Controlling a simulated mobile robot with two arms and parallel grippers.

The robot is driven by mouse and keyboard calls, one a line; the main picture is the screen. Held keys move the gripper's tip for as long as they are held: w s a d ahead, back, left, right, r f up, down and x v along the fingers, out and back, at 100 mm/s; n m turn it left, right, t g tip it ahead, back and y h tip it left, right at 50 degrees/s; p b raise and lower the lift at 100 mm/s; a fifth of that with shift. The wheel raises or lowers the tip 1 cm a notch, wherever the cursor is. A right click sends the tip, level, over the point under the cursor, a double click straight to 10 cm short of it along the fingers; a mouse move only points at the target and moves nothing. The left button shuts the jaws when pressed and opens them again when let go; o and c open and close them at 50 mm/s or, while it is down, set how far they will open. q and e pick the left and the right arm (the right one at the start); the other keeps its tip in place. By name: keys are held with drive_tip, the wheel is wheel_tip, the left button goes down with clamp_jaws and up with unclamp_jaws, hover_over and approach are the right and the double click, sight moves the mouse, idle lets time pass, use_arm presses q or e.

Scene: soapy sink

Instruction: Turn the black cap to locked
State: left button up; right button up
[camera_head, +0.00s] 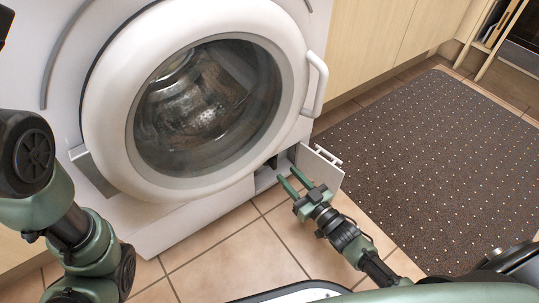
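A white washing machine (62,150) stands at the left, its round door closed. At its lower right, a small service hatch is open, with its white flap (320,168) swung out to the right. A small dark shape (271,163) in the hatch opening may be the black cap, but it is too small to tell whether it is locked. My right gripper (289,177) is just in front of the opening, left of the flap. Its two green fingers are apart with nothing between them. My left arm shows at the left edge; its gripper is not visible.
The door handle (317,84) juts out above the flap. A dark dotted mat (430,150) lies on the tiled floor (225,255) to the right. Pale wooden cabinets (375,40) stand behind it. The tiles in front of the machine are clear.

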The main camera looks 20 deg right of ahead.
sight(276, 162)
drive_tip(key=b+x, duration=0.3)
drive_tip(key=x, duration=0.3)
drive_tip(key=shift+f+b, duration=0.1)
drive_tip(key=shift+b, duration=0.3)
drive_tip(key=shift+w+a, duration=0.15)
drive_tip(key=shift+w, duration=0.3)
clamp_jaws()
